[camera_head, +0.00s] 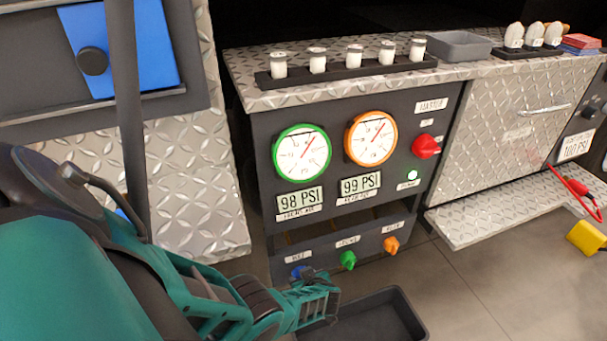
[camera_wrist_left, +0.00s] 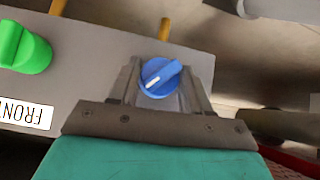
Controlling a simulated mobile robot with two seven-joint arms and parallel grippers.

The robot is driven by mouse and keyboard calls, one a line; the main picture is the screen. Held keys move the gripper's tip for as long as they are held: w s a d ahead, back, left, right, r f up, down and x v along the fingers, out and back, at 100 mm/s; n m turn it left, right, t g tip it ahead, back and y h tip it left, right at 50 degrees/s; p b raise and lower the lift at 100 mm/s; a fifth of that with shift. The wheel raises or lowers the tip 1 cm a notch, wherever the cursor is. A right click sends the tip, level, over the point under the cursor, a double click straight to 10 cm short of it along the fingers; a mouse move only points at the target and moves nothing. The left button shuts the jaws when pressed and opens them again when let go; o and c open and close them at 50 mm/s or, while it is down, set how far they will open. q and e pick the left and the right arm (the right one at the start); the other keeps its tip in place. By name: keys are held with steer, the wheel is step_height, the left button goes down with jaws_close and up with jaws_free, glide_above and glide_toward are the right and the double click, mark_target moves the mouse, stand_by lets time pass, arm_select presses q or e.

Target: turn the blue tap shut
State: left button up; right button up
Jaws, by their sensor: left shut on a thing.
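The blue tap (camera_head: 297,271) is the leftmost of the taps on the low front of the dark panel. In the head view my left gripper (camera_head: 313,285) is at it and partly hides it. In the left wrist view the round blue tap (camera_wrist_left: 161,77) sits between the two grey fingers of my left gripper (camera_wrist_left: 160,92), which is shut on it. A white mark on its handle lies aslant. My right gripper is not in view.
A green tap (camera_head: 348,260) and an orange tap (camera_head: 391,244) sit right of the blue one. Above are a green-rimmed gauge (camera_head: 301,153), an orange-rimmed gauge (camera_head: 371,138) and a red knob (camera_head: 426,146). A dark tray (camera_head: 408,318) lies on the floor.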

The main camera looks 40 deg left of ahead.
arm_select(q)
steer(key=shift+c, duration=2)
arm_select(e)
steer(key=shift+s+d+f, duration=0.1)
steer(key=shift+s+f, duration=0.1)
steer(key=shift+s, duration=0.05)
arm_select(q)
steer(key=shift+t, duration=0.3)
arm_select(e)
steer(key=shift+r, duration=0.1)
arm_select(q)
steer(key=shift+s+n+t+h+p, duration=0.1)
steer(key=shift+n+t+h+p, duration=0.2)
steer(key=shift+n+t+p, duration=0.1)
steer(key=shift+s+f+n+t+h+b, duration=0.15)
steer(key=shift+n+t+h+b, duration=0.55)
steer(key=shift+t, duration=0.5)
steer(key=shift+n+t, duration=0.5)
steer(key=shift+t, duration=0.3)
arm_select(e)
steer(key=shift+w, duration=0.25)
arm_select(q)
steer(key=shift+t, duration=0.4)
steer(key=shift+n, duration=0.3)
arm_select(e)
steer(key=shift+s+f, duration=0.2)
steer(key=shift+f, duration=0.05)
